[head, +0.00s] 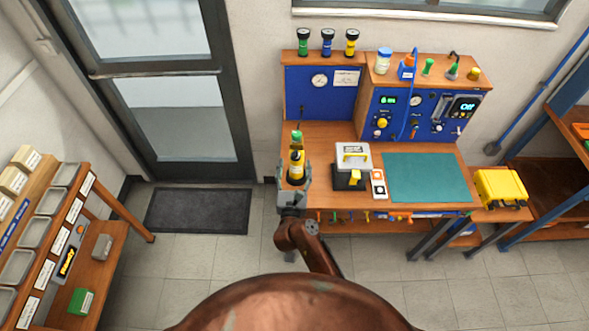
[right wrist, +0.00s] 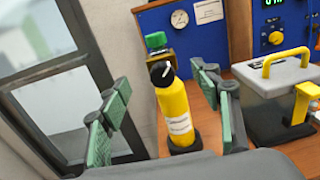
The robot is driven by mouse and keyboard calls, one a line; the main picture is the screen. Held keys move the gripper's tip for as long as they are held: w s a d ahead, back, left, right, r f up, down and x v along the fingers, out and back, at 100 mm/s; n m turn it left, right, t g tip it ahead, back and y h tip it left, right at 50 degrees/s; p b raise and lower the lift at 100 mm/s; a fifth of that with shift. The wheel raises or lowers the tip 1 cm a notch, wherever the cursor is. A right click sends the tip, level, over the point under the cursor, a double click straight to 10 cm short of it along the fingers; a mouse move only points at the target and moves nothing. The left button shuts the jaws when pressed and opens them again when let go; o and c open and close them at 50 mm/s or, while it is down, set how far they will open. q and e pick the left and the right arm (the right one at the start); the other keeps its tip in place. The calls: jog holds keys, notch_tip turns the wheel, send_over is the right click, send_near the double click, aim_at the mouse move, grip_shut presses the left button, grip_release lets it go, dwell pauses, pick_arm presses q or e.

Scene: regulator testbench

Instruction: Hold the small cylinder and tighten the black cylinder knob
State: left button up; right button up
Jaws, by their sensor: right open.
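A small yellow cylinder (right wrist: 173,105) with a white label stands upright on the bench, its foot in a black ring holder (right wrist: 183,143). A black knob (right wrist: 161,72) is on its top. The cylinder also shows in the head view (head: 296,166) at the bench's left end. My right gripper (head: 294,172) is open around the cylinder. In the right wrist view, its green-padded fingers (right wrist: 163,97) stand on either side with gaps, not touching it. The cylinder's lowest part is partly hidden by the gripper body. My left gripper is not in view.
A green-topped device (right wrist: 156,42) stands behind the cylinder. A blue regulator panel (head: 425,115) is at the back. A yellow case (head: 501,187) sits at far right.

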aim_at(296, 146)
jog(key=w, duration=1.1)
jog(key=shift+w+d, duration=0.15)
jog(key=shift+d, duration=0.2)
jog(key=shift+f, duration=0.1)
grip_shut()
